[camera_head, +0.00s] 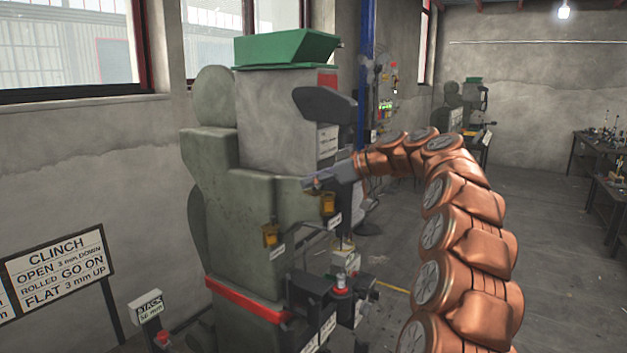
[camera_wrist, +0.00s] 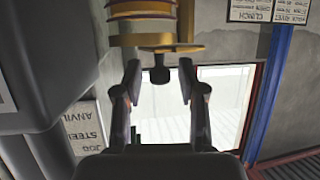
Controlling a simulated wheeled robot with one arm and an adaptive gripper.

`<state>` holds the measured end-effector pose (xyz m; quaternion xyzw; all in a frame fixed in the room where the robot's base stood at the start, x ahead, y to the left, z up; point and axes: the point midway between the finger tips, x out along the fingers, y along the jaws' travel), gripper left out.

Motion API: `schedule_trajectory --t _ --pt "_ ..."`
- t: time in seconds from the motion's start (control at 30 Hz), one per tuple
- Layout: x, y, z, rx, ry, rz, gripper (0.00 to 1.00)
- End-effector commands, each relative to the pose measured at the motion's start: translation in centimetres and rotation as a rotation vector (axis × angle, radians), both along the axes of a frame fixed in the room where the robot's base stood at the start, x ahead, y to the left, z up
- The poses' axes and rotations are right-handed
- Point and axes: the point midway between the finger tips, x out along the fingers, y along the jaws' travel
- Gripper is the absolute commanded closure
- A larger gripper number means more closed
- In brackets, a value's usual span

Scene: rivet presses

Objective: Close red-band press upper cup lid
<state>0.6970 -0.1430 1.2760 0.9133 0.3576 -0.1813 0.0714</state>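The press (camera_head: 262,222) is grey-green, with a red band (camera_head: 245,298) low on its body. Two small brass cups are on its side, an upper cup (camera_head: 328,204) and a lower cup (camera_head: 270,235). My gripper (camera_head: 312,183) is just above the upper cup. The upside-down wrist view shows a banded brass cup (camera_wrist: 142,12) at the top edge, with a flat brass piece (camera_wrist: 185,48) and a dark knob (camera_wrist: 159,75). My gripper in that view (camera_wrist: 161,84) is open, a finger on each side of the knob, with visible gaps. I cannot tell how the lid sits.
A green hopper (camera_head: 288,48) tops the press, and a dark rounded head (camera_head: 325,104) juts out above my gripper. A blue post (camera_head: 367,70) stands behind. A CLINCH sign (camera_head: 58,270) is at left. The floor at right (camera_head: 565,260) is clear.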

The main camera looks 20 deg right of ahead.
Motion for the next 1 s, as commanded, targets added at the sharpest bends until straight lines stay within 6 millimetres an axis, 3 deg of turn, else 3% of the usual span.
schedule_trajectory --t 0.37,1.0 --pt "-0.01 0.02 -0.01 0.0 0.0 0.001 1.0" --pt "-0.03 -0.14 -0.69 -0.002 0.003 -0.111 1.0"
